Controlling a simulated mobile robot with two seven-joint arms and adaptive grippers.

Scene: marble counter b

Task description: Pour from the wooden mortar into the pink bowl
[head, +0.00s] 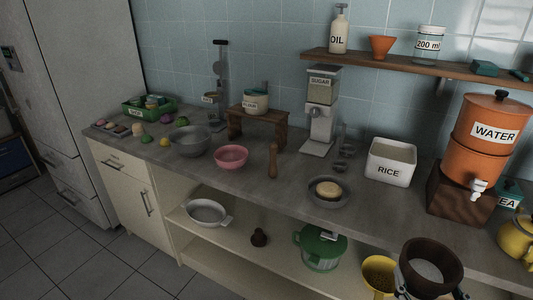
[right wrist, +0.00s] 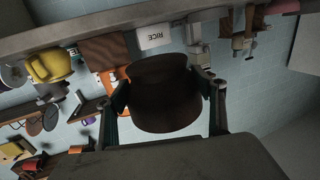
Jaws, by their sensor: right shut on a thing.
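The wooden mortar (head: 428,254) is dark brown and round, at the bottom right of the head view. Pale content (head: 427,270) shows inside it. My right gripper (head: 432,290) is shut on the mortar and holds it in front of the counter's right part. In the right wrist view the mortar (right wrist: 165,100) sits between the two fingers of the gripper (right wrist: 167,92). The pink bowl (head: 231,158) stands upright on the counter, left of centre, well away from the mortar. My left gripper is not in view.
A grey bowl (head: 190,143) stands left of the pink bowl, and a wooden pestle (head: 272,162) stands to its right. A grey dish (head: 329,194) with a yellowish thing, a rice bin (head: 391,164) and an orange water dispenser (head: 484,148) stand further right. A yellow funnel (head: 379,274) is beside the mortar.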

